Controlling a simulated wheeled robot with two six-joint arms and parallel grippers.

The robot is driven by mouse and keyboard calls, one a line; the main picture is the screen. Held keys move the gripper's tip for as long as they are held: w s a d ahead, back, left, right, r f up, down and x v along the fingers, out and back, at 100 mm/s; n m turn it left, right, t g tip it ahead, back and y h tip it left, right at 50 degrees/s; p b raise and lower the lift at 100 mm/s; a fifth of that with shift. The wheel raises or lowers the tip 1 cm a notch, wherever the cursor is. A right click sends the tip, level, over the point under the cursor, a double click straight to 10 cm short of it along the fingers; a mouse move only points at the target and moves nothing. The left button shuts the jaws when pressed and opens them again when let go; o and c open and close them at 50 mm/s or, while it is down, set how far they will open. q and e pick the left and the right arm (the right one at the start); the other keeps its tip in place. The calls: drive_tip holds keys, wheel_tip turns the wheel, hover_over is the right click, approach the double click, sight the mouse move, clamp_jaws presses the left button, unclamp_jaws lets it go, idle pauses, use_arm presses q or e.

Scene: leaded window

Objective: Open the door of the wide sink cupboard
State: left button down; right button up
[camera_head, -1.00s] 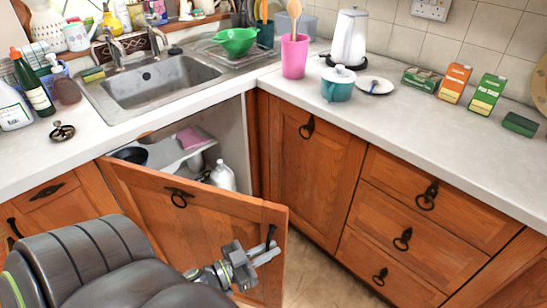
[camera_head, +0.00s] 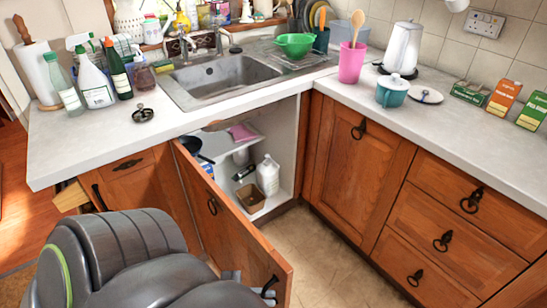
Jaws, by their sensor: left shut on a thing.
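The wide sink cupboard's wooden door (camera_head: 232,232) stands well open below the sink, swung out toward me from its left side. A black ring (camera_head: 212,204) hangs on its face, and a black handle (camera_head: 270,286) sits near its free edge. My left gripper (camera_head: 268,294) is at that handle and shut on it; my arm hides much of the gripper. The open cupboard (camera_head: 285,150) shows a white interior with a shelf, a pink cloth, a dark pan, a white bottle (camera_head: 268,175) and a brown box. My right gripper is out of view.
The white worktop (camera_head: 95,140) above holds bottles, a sink (camera_head: 215,76), a pink cup (camera_head: 352,62), a teal pot and a kettle. A closed cupboard door (camera_head: 352,170) and drawers (camera_head: 445,205) stand to the right. Bare floor (camera_head: 325,250) lies right of the open door.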

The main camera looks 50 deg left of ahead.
use_arm(q)
drive_tip(key=s, duration=0.2)
drive_tip(key=s+h, duration=0.1)
drive_tip(key=shift+s+a+f+m+g, duration=0.1)
drive_tip(key=shift+s+a+m+g, duration=0.1)
drive_tip(key=shift+s+m+g, duration=0.2)
drive_tip(key=c, duration=1.7)
unclamp_jaws()
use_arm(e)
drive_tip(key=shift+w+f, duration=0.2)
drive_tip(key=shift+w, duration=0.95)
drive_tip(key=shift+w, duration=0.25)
use_arm(q)
drive_tip(key=b+v, duration=0.3)
drive_tip(key=v, duration=1.4)
drive_tip(key=shift+s+a, duration=0.15)
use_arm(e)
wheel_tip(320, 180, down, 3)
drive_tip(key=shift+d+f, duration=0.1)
